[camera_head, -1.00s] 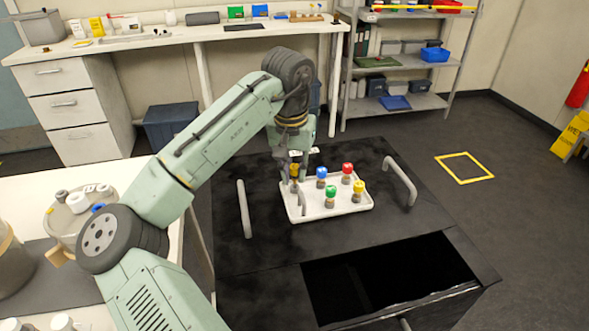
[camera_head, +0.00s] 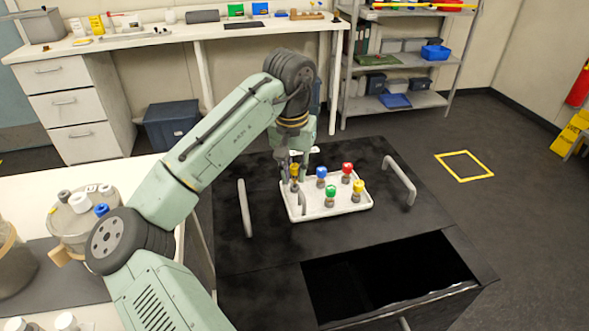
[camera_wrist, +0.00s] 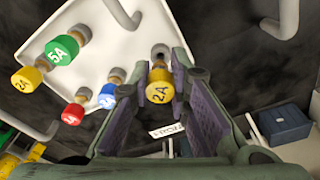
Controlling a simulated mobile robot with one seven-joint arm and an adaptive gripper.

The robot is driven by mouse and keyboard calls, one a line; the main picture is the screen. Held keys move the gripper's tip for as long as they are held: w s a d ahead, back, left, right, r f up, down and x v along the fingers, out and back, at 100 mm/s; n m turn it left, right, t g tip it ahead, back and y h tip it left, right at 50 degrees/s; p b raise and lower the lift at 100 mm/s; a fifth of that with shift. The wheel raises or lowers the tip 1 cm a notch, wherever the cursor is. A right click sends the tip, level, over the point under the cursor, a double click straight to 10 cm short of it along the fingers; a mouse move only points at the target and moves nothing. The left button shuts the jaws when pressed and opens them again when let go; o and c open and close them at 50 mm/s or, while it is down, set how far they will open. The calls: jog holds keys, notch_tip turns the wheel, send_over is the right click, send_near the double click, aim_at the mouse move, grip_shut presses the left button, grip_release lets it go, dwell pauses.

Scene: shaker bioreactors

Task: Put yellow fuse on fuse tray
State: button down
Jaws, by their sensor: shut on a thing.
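The white fuse tray (camera_head: 318,213) lies on a black bench top and also shows in the wrist view (camera_wrist: 115,45). A yellow fuse marked 2A (camera_wrist: 159,92) sits between the fingers of my gripper (camera_wrist: 172,95), which is shut on it. In the head view this yellow fuse (camera_head: 294,170) is at the tray's back left corner, upright. My gripper (camera_head: 295,180) is partly hidden there by its own wrist. I cannot tell whether the fuse's base touches the tray. A blue fuse (camera_head: 321,172), red fuse (camera_head: 347,168), green fuse (camera_head: 330,190) and second yellow fuse (camera_head: 358,187) stand on the tray.
Grey handles stand left (camera_head: 244,207) and right (camera_head: 401,182) of the tray. A dark rectangular opening (camera_head: 390,280) lies in front. A white counter with containers (camera_head: 82,222) is at left. Shelves (camera_head: 395,85) and a workbench stand behind.

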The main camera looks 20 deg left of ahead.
jog(key=shift+f, duration=1.05)
dwell(1.6)
jog(key=c, duration=1.4)
grip_release()
jog(key=shift+c, duration=0.2)
notch_tip(320, 180, up, 12)
jog(key=s, duration=0.1)
jog(key=shift+s, duration=0.2)
